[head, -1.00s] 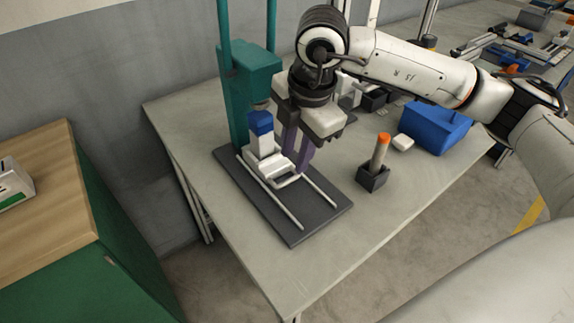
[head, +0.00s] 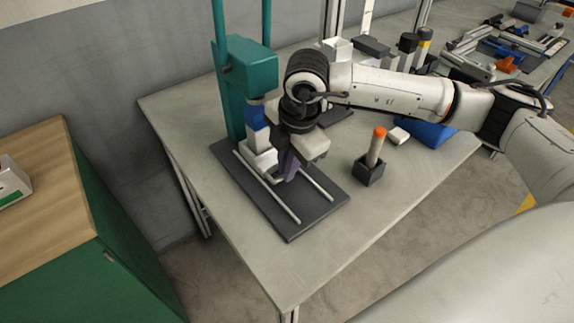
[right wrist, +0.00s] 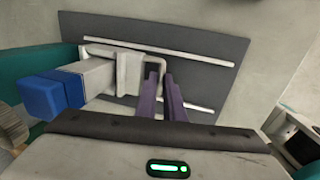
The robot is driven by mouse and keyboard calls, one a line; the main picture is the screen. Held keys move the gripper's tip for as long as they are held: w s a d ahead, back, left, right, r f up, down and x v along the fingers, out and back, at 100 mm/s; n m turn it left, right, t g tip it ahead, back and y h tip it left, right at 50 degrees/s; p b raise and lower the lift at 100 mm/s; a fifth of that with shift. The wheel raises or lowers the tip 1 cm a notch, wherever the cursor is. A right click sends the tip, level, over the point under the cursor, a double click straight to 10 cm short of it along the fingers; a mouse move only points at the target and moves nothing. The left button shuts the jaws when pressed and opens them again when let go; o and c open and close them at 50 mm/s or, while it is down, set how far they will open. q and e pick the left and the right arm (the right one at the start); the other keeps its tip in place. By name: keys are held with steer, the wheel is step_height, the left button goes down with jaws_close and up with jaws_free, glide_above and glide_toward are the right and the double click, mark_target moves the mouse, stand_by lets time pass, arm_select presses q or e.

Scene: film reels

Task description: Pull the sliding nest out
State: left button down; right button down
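The sliding nest (head: 262,162) is a white block with a looped handle, on two pale rails over a dark base plate (head: 292,228). It sits at the back of the rails, under the teal press (head: 248,62). A blue and white column (head: 257,117) stands above it. In the right wrist view the nest (right wrist: 127,75) and its handle (right wrist: 135,49) show. My right gripper (head: 288,170) points down at the handle. In the right wrist view its purple fingers (right wrist: 161,80) are close together, one each side of the handle's bar. My left gripper is not in view.
A dark holder (head: 368,171) with an orange-topped cylinder (head: 376,146) stands right of the plate. A small white block (head: 399,135) and a blue bin (head: 432,133) lie beyond it. The front rails and the front of the table (head: 300,275) are clear.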

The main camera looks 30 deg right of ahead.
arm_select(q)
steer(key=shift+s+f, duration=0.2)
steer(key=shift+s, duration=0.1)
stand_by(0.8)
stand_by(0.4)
